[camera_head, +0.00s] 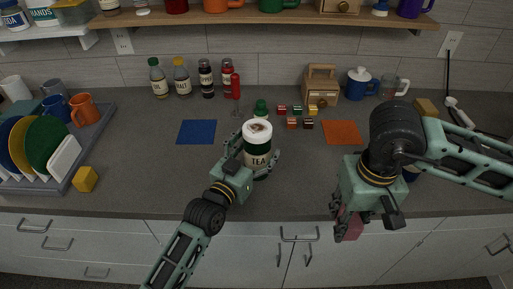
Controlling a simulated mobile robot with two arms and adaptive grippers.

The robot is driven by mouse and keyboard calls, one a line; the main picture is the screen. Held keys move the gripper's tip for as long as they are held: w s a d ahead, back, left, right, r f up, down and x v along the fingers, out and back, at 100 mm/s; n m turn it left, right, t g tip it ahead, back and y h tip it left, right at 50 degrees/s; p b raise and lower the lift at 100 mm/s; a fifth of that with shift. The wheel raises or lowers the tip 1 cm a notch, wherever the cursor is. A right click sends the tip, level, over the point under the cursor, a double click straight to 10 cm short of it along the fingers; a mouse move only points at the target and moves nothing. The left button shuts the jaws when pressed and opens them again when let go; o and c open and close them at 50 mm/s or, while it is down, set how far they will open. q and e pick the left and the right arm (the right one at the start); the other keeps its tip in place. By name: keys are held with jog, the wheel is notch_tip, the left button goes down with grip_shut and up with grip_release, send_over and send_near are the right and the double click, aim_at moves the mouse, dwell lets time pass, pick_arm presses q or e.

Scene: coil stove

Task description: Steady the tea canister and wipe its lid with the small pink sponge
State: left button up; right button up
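The tea canister (257,150) stands upright near the middle of the counter, white with a green band and the word TEA. Its lid (257,126) has a green rim and a pale top with a brownish mark. My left gripper (254,155) has a finger on either side of the canister and appears shut on it. My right gripper (350,222) is in front of the counter's edge, to the right of the canister and apart from it. It points down and is shut on the small pink sponge (349,226), which the fingers partly hide.
A dish rack (68,176) with plates and mugs stands at left, a yellow sponge cube (86,179) beside it. A blue mat (197,132) and orange mat (341,132) flank the canister. A green-capped bottle (261,108) and small coloured blocks (297,111) are behind it.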

pick_arm(q)
jog(key=v, duration=1.2)
jog(key=shift+a+f, duration=0.1)
dwell(0.4)
